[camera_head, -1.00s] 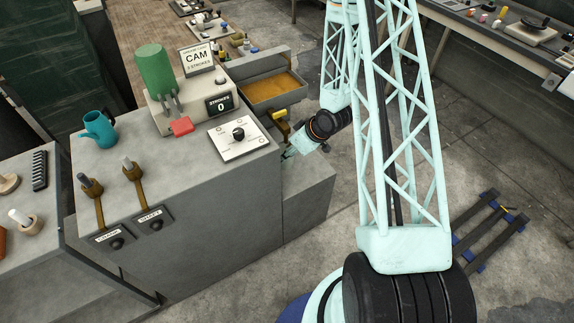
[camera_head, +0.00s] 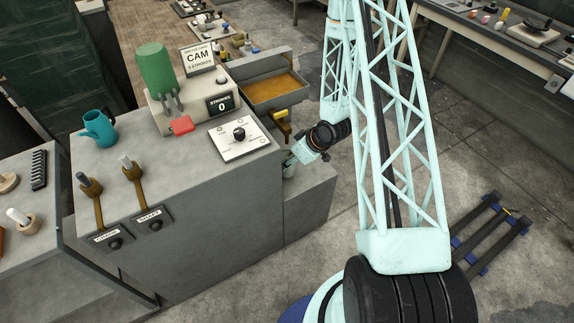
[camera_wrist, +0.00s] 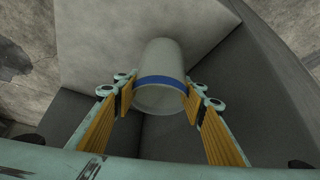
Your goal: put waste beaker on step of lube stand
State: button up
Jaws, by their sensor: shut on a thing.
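The waste beaker (camera_wrist: 160,82) is a pale grey cup with a blue band, seen from above in the wrist view. My gripper (camera_wrist: 159,100) has its yellow-padded fingers shut on the beaker's two sides. In the head view my gripper (camera_head: 289,160) is low at the right side of the lube stand (camera_head: 200,200), over its low step (camera_head: 310,205). A small pale part of the beaker (camera_head: 289,171) shows below the fingers there. I cannot tell whether its base touches the step.
On the stand's top are a teal jug (camera_head: 100,128), a green container (camera_head: 155,68), a red button (camera_head: 181,125) and a knob panel (camera_head: 239,137). An amber-filled tray (camera_head: 274,88) juts out behind the step. The step's front part is bare.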

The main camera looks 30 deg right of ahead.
jog(key=shift+f, duration=1.1)
jog(key=shift+f+b, duration=0.15)
jog(key=shift+b, duration=0.2)
jog(key=o, duration=0.9)
jog(key=shift+s+d+r, duration=0.1)
jog(key=shift+s+r, duration=0.1)
jog(key=shift+r, duration=0.35)
jog(key=shift+p+v, duration=1.3)
jog(key=shift+v, duration=4.25)
jog(key=shift+r, duration=0.1)
